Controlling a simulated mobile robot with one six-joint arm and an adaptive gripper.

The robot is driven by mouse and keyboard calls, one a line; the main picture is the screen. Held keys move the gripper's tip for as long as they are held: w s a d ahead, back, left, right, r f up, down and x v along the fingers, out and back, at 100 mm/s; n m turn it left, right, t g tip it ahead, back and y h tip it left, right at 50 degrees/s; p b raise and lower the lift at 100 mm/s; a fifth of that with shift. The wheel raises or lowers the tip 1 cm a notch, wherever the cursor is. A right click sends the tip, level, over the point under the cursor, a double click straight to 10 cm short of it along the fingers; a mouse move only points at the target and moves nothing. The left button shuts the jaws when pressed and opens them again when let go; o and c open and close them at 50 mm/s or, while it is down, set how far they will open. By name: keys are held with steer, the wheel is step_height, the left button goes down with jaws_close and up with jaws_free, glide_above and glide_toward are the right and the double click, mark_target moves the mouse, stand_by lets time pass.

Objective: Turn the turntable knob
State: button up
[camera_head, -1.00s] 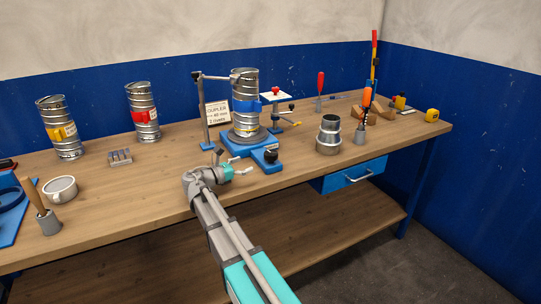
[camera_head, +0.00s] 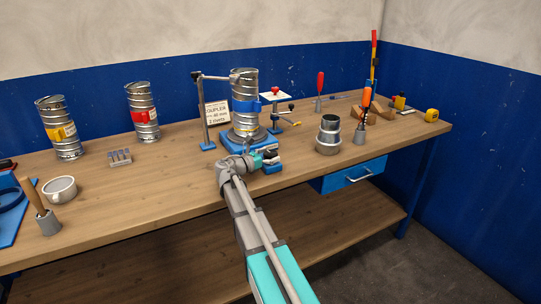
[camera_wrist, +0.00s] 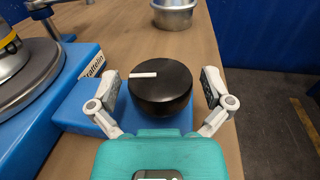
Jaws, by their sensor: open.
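The black turntable knob (camera_wrist: 160,85) has a white line on its top, pointing left in the wrist view. It sits on the blue base (camera_wrist: 75,118) beside the grey turntable disc (camera_wrist: 25,75). My gripper (camera_wrist: 160,90) is open, with one finger on each side of the knob and small gaps visible to it. In the head view my gripper (camera_head: 265,158) is at the front right of the blue turntable base (camera_head: 235,145) and largely hides the knob. A spiral duct (camera_head: 244,105) with a blue band stands on the turntable.
A post with an arm (camera_head: 203,110) reaches to the duct top. A silver reducer (camera_head: 328,135) stands right of the turntable. The front bench edge is near my arm.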

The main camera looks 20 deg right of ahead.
steer(key=c, duration=1)
steer(key=shift+s+n+t, duration=0.1)
steer(key=shift+n+t, duration=0.4)
steer(key=shift+t, duration=0.3)
steer(key=n+t+y, duration=0.2)
steer(key=n+t, duration=0.1)
steer(key=t, duration=0.1)
steer(key=shift+s, duration=0.1)
steer(key=n+t+y, duration=0.5)
steer(key=t+y, duration=0.1)
steer(key=shift+d, duration=0.1)
steer(key=n+t+y, duration=0.1)
steer(key=n+y, duration=0.1)
steer(key=y, duration=0.1)
steer(key=n+t+y, duration=0.1)
steer(key=n+y, duration=0.1)
steer(key=y, duration=0.1)
steer(key=n+t+y, duration=0.1)
steer(key=n+y, duration=0.1)
steer(key=y, duration=0.1)
steer(key=shift+w+n, duration=0.3)
steer(key=shift+n+g+y, duration=0.3)
steer(key=shift+n+y, duration=1.2)
steer(key=shift+y, duration=1.3)
